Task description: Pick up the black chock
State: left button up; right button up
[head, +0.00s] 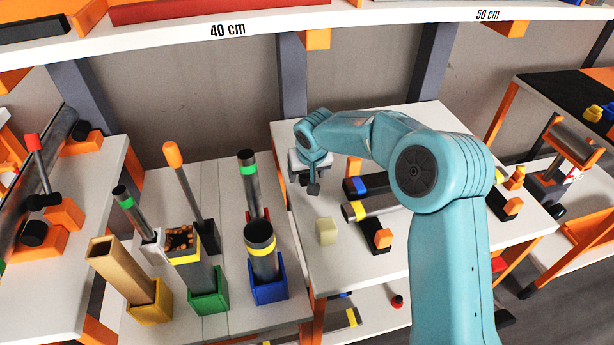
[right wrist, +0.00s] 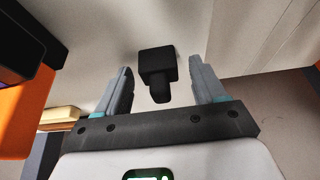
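The black chock (right wrist: 157,62) is a small dark block with a narrower knob pointing toward my right gripper (right wrist: 161,68). In the right wrist view it sits between the two grey fingers, with a gap on each side. The fingers are open and hold nothing. In the head view my right gripper (head: 309,176) points down over the white table, and the chock (head: 313,188) shows as a dark piece right at its fingers, partly hidden by them. My left gripper is in neither view.
A pale yellow block (head: 327,231) stands just in front of the right gripper. Tubes in coloured holders, such as the blue holder (head: 268,285), stand left. A shelf (head: 180,38) crosses above.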

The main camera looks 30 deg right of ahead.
jog(key=c, duration=0.9)
jog(key=shift+w+r, duration=0.1)
jog(key=shift+c, duration=0.2)
notch_tip(320, 180, up, 20)
jog(key=p, duration=0.4)
jog(key=shift+f, duration=0.2)
